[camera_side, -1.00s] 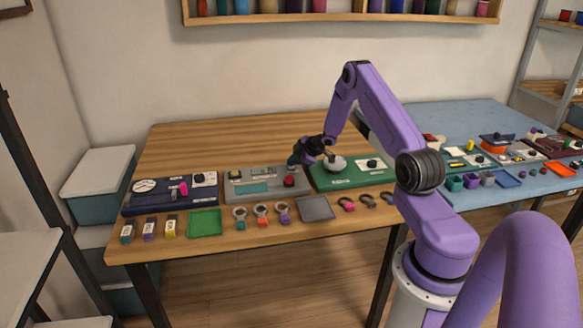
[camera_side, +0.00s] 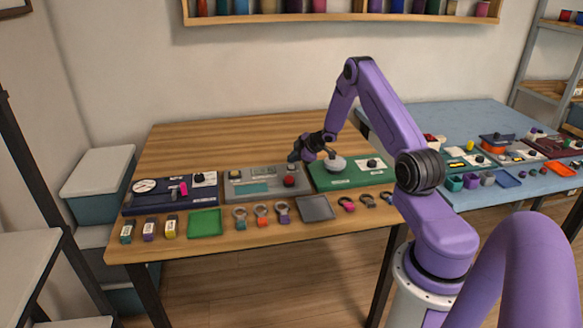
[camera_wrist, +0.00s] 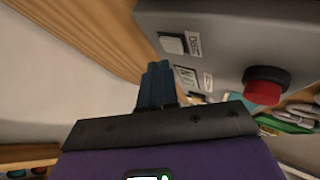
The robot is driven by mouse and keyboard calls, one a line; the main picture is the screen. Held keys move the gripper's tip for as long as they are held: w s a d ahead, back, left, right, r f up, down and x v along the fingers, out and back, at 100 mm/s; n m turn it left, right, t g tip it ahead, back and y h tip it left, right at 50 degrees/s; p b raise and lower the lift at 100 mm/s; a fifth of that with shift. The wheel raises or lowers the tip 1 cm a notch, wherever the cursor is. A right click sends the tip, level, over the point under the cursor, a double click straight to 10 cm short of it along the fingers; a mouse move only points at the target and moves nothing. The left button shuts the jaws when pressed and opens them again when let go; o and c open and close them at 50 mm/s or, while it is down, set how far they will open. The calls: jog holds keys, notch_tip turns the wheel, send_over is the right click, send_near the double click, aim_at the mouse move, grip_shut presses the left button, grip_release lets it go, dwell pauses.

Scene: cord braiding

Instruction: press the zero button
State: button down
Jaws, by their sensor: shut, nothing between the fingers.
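The grey panel (camera_side: 235,184) is the middle device on the wooden table, with a teal display (camera_side: 252,188), a red knob (camera_side: 289,181) and small pale buttons near its back edge. In the wrist view, the panel (camera_wrist: 225,20) carries a pale square button (camera_wrist: 172,44) and a second pale button (camera_wrist: 185,76), each beside a label too small to read surely. I cannot tell which is the zero button. The red knob (camera_wrist: 264,88) is to their right. My gripper (camera_side: 292,158) is shut and empty above the panel's back right; its fingertips (camera_wrist: 157,68) appear close to the second button, contact unclear.
A dark blue device (camera_side: 150,203) stands left of the panel, a green one (camera_side: 345,181) right. A green tray (camera_side: 204,222), grey tray (camera_side: 316,208) and several tagged rings lie in front. The wooden tabletop (camera_side: 220,145) behind is clear.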

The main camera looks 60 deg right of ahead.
aim_at(294, 167)
jog(key=shift+r, duration=2.55)
